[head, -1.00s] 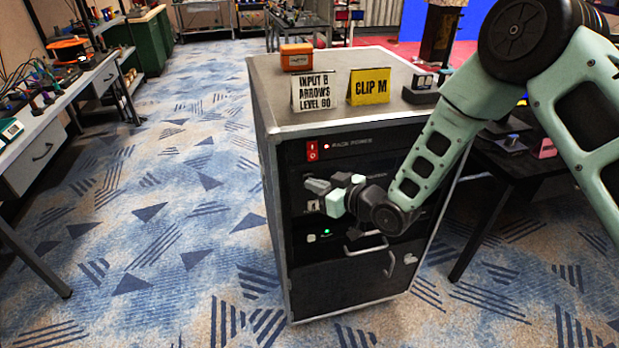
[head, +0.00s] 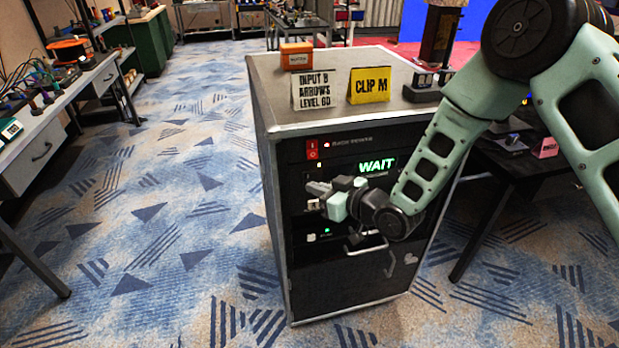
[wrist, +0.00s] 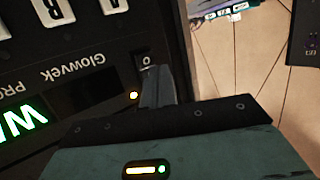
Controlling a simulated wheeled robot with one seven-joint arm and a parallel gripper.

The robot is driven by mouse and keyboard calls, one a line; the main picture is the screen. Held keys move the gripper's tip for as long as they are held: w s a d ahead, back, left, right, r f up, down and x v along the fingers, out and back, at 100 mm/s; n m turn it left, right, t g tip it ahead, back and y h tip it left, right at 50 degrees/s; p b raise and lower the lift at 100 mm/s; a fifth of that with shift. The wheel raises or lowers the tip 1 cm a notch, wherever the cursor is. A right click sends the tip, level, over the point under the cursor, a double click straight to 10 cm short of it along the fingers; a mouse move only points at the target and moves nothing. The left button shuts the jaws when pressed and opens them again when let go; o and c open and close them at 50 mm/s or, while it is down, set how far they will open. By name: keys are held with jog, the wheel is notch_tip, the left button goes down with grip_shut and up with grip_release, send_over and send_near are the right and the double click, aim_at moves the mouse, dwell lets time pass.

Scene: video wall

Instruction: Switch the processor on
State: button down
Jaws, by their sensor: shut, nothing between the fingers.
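The processor (head: 340,167) is a black unit in the upper part of the rack, and its display (head: 376,166) glows green with "WAIT". In the wrist view its panel (wrist: 78,75) reads "Glowvek PRO", upside down, and part of the lit display (wrist: 22,122) shows. A black rocker switch (wrist: 146,62) marked "O" is at the panel's edge, beside an amber light (wrist: 134,96). My gripper (head: 316,188) is shut and empty at the rack's front. In the wrist view its fingertips (wrist: 155,72) are right by the switch and partly cover it; I cannot tell whether they touch.
A red rack power switch (head: 311,149) sits above the processor, with a red light beside it. A lower unit (head: 330,235) has a green light. Signs "INPUT B ARROWS LEVEL 60" (head: 314,90) and "CLIP M" (head: 369,86) stand on top. Open carpet (head: 160,220) lies left.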

jog(key=shift+s, duration=0.1)
jog(key=s, duration=0.1)
jog(key=s+d+f+b, duration=0.1)
jog(key=s, duration=0.2)
jog(key=shift+s+d+f+b, duration=0.15)
jog(key=shift+s+f+b, duration=0.1)
jog(key=shift+f+b, duration=0.1)
dwell(0.4)
